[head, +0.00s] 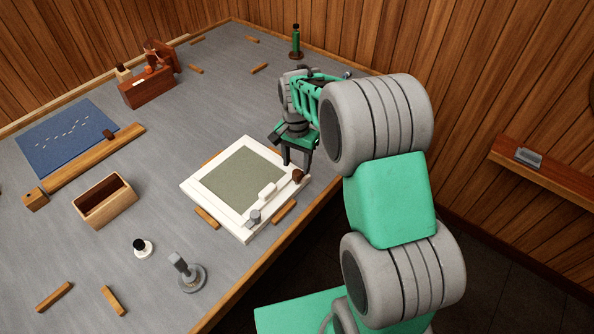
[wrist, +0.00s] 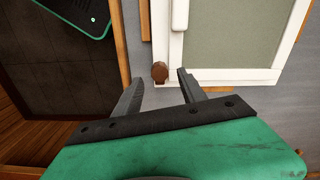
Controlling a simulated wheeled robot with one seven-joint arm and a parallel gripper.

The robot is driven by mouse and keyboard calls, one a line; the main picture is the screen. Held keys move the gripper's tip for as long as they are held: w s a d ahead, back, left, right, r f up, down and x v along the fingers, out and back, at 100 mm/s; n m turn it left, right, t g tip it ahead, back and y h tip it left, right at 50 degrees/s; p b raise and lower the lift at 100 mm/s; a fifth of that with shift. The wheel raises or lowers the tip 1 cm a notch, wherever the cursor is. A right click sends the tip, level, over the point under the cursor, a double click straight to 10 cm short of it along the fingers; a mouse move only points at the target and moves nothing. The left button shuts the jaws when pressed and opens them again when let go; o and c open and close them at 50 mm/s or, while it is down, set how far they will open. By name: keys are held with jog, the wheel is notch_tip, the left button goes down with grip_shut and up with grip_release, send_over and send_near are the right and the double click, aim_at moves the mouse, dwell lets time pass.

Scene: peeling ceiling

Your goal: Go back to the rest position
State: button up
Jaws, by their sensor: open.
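My gripper (head: 296,159) is open above the right corner of a white-framed board with a grey-green panel (head: 243,178). In the wrist view my gripper (wrist: 160,75) has its two dark fingers apart. A small brown knob (wrist: 160,72) at the board's corner shows between the fingertips in that picture. The same brown knob (head: 297,176) is just below the fingers in the head view. I cannot tell the exact height gap, but nothing appears held. The board's white frame (wrist: 228,76) lies right of the fingers in the wrist view.
A wooden open box (head: 105,202), a stamp-like grey object (head: 187,274) and a black-and-white knob (head: 143,247) stand left of the board. A blue mat (head: 65,138), a brown box (head: 148,88) and a green bottle (head: 296,42) are farther back. The table's right edge is close.

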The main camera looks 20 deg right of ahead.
notch_tip(320, 180, up, 4)
jog(key=shift+f, duration=0.25)
jog(key=n, duration=0.3)
jog(key=shift+w+f, duration=0.15)
jog(key=shift+f, duration=0.05)
jog(key=s+f+n+g, duration=0.1)
jog(key=s+f+n, duration=0.1)
jog(key=s, duration=0.5)
jog(key=s+f+n, duration=0.2)
jog(key=s+n, duration=0.1)
jog(key=s, duration=0.3)
jog(key=s+r+t, duration=0.1)
jog(key=s+r, duration=0.5)
jog(key=s, duration=0.2)
notch_tip(320, 180, up, 7)
jog(key=w+t, duration=0.1)
jog(key=t, duration=0.2)
jog(key=shift+a+n, duration=0.2)
jog(key=shift+n, duration=0.1)
